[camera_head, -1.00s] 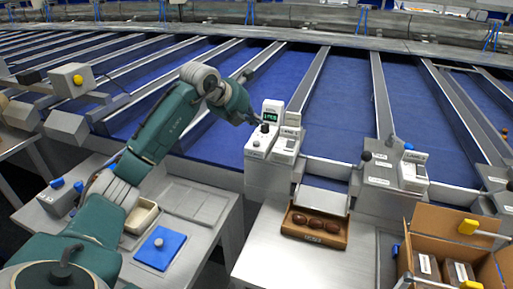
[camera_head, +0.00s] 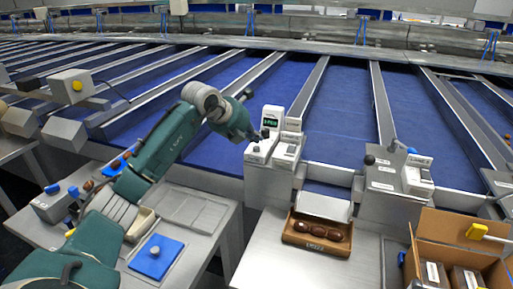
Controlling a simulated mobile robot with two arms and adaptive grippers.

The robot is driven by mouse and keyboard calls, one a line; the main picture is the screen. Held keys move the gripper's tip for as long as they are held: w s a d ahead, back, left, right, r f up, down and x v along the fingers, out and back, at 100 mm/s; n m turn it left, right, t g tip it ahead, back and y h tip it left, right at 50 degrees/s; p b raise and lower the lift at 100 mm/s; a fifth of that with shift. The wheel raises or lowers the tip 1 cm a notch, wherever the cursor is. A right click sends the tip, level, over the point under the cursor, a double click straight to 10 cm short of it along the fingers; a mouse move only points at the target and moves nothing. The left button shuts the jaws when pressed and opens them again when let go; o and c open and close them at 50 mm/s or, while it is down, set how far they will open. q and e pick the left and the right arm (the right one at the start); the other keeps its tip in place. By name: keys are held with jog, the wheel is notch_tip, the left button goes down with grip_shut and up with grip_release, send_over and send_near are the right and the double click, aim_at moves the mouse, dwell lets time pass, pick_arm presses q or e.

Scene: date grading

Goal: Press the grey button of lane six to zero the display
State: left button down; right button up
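A control box (camera_head: 261,171) stands at the near edge of the blue lanes, right of centre. On it are a pale unit with a lit green display (camera_head: 271,124), whose digits I cannot read surely, a dark round knob (camera_head: 265,134) and a smaller pale unit (camera_head: 287,151). My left gripper (camera_head: 256,135) is at the left of the display, close to the knob and above the box's sloped top. Contact cannot be made out, and its fingers are too small to tell open from shut. The grey button is not clearly visible. My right gripper is out of view.
A brown tray (camera_head: 289,239) with dark dates lies on the steel table (camera_head: 262,268) in front. A similar control box (camera_head: 383,203) is to the right, with an open cardboard carton (camera_head: 425,228) before it. A blue pad (camera_head: 140,262) lies left.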

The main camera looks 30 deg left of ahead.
aim_at(255, 148)
pick_arm(q)
jog(key=shift+f, duration=0.15)
dwell(0.7)
jog(key=shift+f+b, duration=0.25)
jog(key=shift+b, duration=0.05)
jog(key=shift+f+b, duration=0.35)
jog(key=shift+f, duration=0.2)
dwell(0.7)
jog(key=shift+r, duration=0.1)
jog(key=shift+r+p, duration=0.6)
jog(key=shift+r, duration=0.2)
notch_tip(255, 148, up, 5)
jog(key=p, duration=0.3)
jog(key=shift+p, duration=0.35)
